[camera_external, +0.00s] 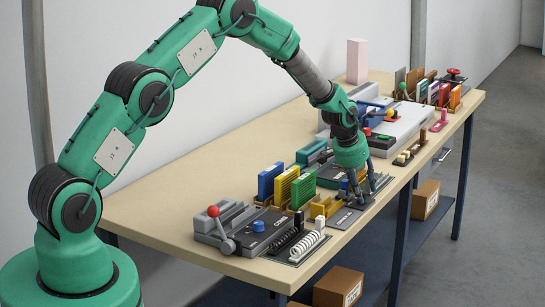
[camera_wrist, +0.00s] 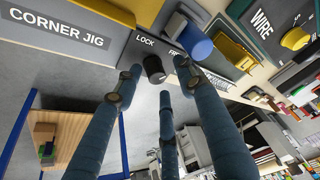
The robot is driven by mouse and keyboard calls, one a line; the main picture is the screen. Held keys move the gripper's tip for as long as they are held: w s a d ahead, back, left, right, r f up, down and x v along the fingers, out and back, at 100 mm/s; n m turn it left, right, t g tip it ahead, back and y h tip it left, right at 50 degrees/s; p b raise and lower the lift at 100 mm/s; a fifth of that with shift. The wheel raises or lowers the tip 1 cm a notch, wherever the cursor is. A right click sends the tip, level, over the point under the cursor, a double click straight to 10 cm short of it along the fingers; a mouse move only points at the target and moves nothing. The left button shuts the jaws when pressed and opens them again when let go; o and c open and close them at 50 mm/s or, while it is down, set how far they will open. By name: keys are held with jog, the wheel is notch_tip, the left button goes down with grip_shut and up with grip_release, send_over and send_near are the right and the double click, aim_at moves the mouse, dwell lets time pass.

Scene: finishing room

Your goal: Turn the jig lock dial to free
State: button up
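The corner jig (camera_wrist: 117,58) is a grey block with a white "CORNER JIG" label and the words LOCK and, partly hidden, FREE. Its small black dial (camera_wrist: 154,68) sits at the edge below these words; I cannot tell which way it points. In the external view the jig (camera_external: 343,218) lies near the table's front edge, partly under my gripper (camera_external: 364,190). In the wrist view my gripper (camera_wrist: 159,77) has three blue fingers spread around the dial, with visible gaps on its left and right. It is open and holds nothing. Contact with the dial cannot be told.
A blue cylinder (camera_wrist: 193,46) stands close beside the right finger. A yellow piece (camera_wrist: 235,52) and a WIRE-labelled station (camera_wrist: 270,28) are further right. In the external view, a grey unit with a red-knobbed lever (camera_external: 213,211) and coloured upright racks (camera_external: 284,188) crowd the left side.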

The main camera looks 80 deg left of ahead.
jog(key=shift+f, duration=0.1)
jog(key=shift+s+d, duration=0.1)
jog(key=v, duration=1.2)
dwell(0.4)
dwell(0.4)
